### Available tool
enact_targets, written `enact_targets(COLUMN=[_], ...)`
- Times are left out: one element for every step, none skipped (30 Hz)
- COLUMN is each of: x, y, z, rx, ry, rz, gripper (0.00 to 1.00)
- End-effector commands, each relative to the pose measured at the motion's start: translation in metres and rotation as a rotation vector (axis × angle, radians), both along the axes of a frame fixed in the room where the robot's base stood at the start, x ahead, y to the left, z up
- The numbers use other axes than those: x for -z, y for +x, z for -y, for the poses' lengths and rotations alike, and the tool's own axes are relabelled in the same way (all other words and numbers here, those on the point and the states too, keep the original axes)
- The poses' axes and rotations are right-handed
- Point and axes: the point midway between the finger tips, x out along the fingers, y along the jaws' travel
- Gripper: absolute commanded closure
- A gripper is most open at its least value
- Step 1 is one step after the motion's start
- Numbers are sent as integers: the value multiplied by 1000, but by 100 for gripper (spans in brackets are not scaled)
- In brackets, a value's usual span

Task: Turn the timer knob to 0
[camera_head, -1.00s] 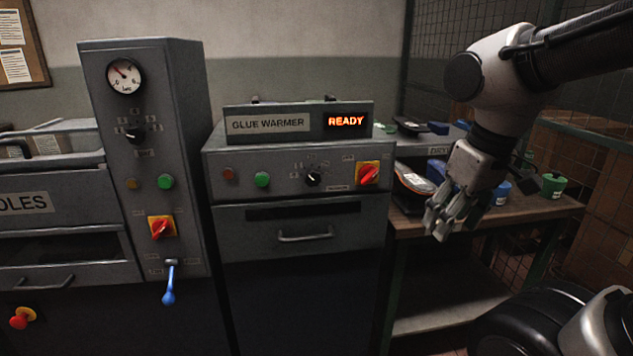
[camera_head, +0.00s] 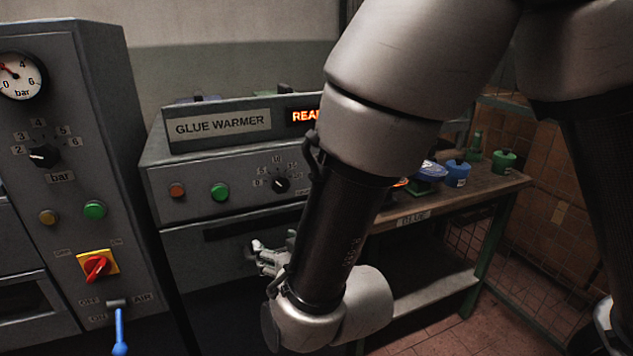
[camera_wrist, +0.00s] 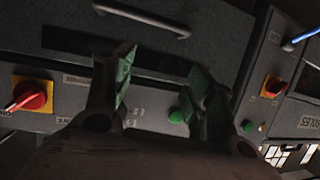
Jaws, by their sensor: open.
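The timer knob (camera_head: 281,185) is a small black dial on the front panel of the glue warmer (camera_head: 180,208). Numbers are set in an arc around it; its exact pointer setting is too small to read. My gripper (camera_head: 266,256) is below the knob in the head view, in front of the warmer's drawer. In the wrist view my gripper (camera_wrist: 160,68) has its fingers spread apart with nothing between them. The warmer's panel appears upside down there, and the knob is not visible, apparently hidden behind my fingers.
A grey press cabinet (camera_head: 97,150) with a blue lever (camera_head: 120,332) stands left. A table with pots (camera_head: 503,162) stands right.

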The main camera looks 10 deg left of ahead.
Motion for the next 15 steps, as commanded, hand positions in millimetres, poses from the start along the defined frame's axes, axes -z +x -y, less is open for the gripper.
enact_targets(x=[-20, -31, -44, -53, -60, -69, -73, -77, -80, -82, -82, -82, -82, -82, -82], y=[9, 14, 18, 21, 23, 25, 26, 27, 29, 31, 33, 38, 42, 46, 53], z=[3, 6, 10, 12, 15, 17, 18, 18, 18, 17, 16, 13, 11, 8, 5], rx=[37, 59, 84, 100, 112, 123, 128, 131, 134, 135, 136, 136, 136, 136, 136], ry=[48, 74, 103, 121, 136, 150, 159, 165, 171, 173, 173, 171, 171, 170, 170], rz=[70, 112, 162, 194, 223, 254, 273, 287, 300, 307, 309, 310, 310, 309, 309], gripper=[44, 44, 44, 44, 44, 44, 44, 44, 44, 44, 44, 44, 44, 44, 44])
